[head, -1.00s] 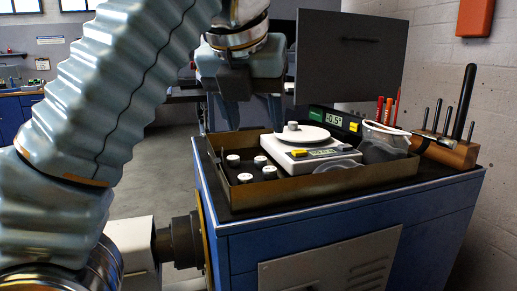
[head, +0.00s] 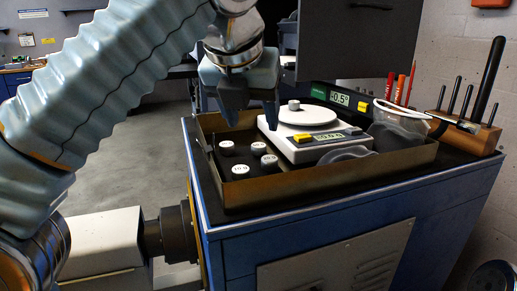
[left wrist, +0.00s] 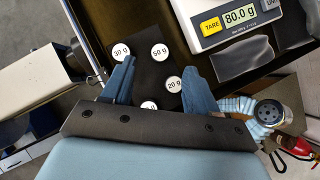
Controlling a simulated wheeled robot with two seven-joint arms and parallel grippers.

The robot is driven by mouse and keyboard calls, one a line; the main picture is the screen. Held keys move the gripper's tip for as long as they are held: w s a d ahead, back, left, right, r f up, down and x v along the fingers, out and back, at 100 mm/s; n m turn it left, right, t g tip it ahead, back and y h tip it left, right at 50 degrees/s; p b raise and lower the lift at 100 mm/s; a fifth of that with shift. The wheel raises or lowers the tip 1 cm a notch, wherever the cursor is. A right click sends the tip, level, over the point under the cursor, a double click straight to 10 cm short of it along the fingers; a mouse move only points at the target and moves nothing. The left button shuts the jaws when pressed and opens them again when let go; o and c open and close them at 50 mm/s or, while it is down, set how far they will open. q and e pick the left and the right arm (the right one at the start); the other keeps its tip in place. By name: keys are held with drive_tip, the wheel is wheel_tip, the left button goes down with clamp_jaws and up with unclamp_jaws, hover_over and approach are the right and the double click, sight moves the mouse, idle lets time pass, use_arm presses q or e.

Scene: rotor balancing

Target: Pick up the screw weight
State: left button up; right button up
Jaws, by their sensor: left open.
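Several small round weights with white tops stand in the left part of the tray. The left wrist view reads 30 g (left wrist: 122,51), 50 g (left wrist: 160,51) and 20 g (left wrist: 173,84); another (left wrist: 149,105) is partly hidden by my gripper. In the head view, one weight (head: 240,169) stands nearest the tray's front wall. A grey cylinder (head: 294,104) sits on the scale's round plate. I cannot tell which is the screw weight. My left gripper (head: 251,119) is open, empty and pointing down above the weights, apart from them.
The shallow tray (head: 330,180) stands on a blue cabinet (head: 320,245). The white scale (left wrist: 212,42) reads 80.0 g. A clear container (head: 395,135), a wooden tool rack (head: 465,135) and a dark panel (head: 358,45) stand close by on the right and behind.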

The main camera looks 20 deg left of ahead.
sight(259, 145)
use_arm(q)
drive_tip(key=x, duration=0.6)
drive_tip(key=shift+f, duration=0.45)
clamp_jaws()
wheel_tip(259, 145, up, 10)
idle(0.6)
idle(0.3)
